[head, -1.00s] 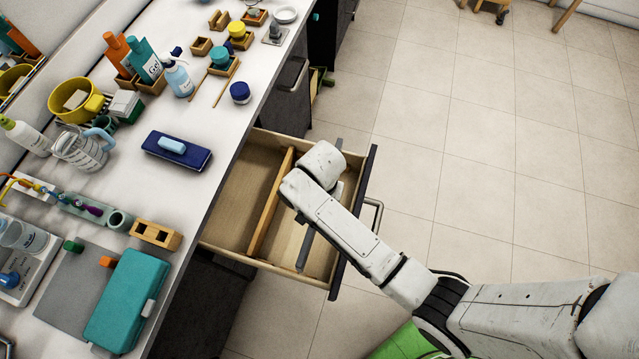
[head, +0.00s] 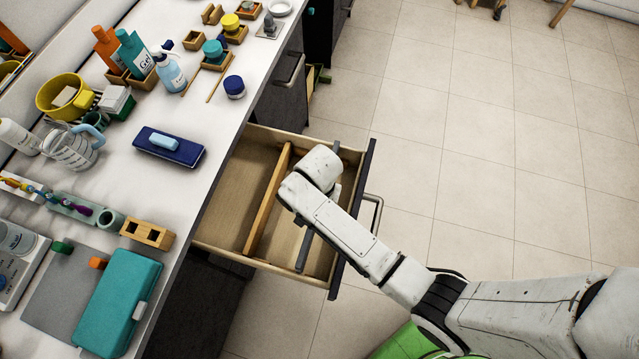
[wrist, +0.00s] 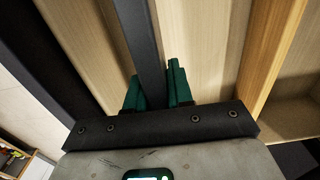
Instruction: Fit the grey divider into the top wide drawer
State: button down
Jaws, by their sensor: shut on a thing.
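The top wide drawer (head: 225,206) is pulled out from under the counter in the head view. A wooden partition (head: 265,205) runs across it. The grey divider (head: 304,251) is a long, thin dark bar lying roughly parallel to the partition, between it and the drawer front (head: 353,225). My wrist hides the divider's middle and my gripper in the head view. In the wrist view, my gripper's green fingers (wrist: 155,92) are shut on the grey divider (wrist: 138,35). Pale wood shows on both sides of it. I cannot tell whether the divider touches the drawer floor.
The wooden partition (wrist: 268,60) is right of my fingers in the wrist view, and the dark drawer front (wrist: 55,60) is left. The counter holds a navy case (head: 168,147), a teal box (head: 118,300), bottles and small blocks.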

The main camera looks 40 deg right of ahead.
jog(key=shift+f+b, duration=0.4)
jog(key=shift+f, duration=0.4)
jog(key=shift+r, duration=0.1)
jog(key=shift+p, duration=0.6)
jog(key=shift+f+b, duration=1.1)
jog(key=shift+f, duration=0.65)
jog(key=shift+p, duration=0.45)
dwell(1.1)
jog(key=shift+f+b, duration=0.85)
jog(key=shift+f, duration=0.3)
jog(key=c, duration=0.9)
grip_release()
